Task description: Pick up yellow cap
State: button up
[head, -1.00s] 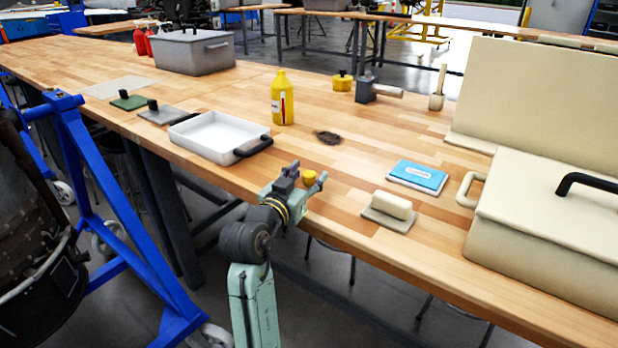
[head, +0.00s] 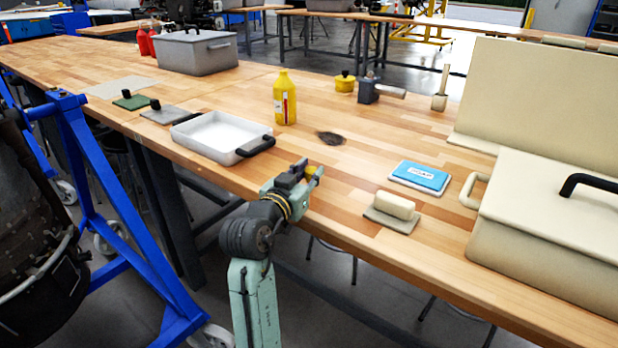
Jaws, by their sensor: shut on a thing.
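The yellow cap (head: 311,171) shows as a small patch of yellow between the fingertips of my gripper (head: 309,173). My gripper is shut on it, over the near part of the wooden table, to the right of the white tray. The fingers hide most of the cap. I cannot tell whether the cap touches the table top. A yellow bottle (head: 284,98) with a red and white label stands upright farther back on the table, apart from my gripper.
A white tray (head: 186,143) with black handles lies left of my gripper. A dark stain (head: 331,138) is behind it. A blue-topped packet (head: 419,177), a cream block on a pad (head: 394,206) and a large beige case (head: 560,235) are to the right. The table's front edge is close.

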jog(key=shift+s+a+r+b, duration=0.15)
jog(key=shift+s+r+b, duration=0.15)
jog(key=shift+r, duration=0.3)
jog(key=shift+s+a+r+b, duration=0.1)
jog(key=shift+s+r+b, duration=0.2)
jog(key=shift+r, duration=0.3)
jog(key=r+b+v, duration=0.1)
jog(key=b+v, duration=0.1)
jog(key=v, duration=1.2)
jog(key=shift+s+d+b, duration=0.2)
jog(key=shift+s+b, duration=0.2)
jog(key=shift+s, duration=0.1)
jog(key=shift+o, duration=1.4)
grip_shut()
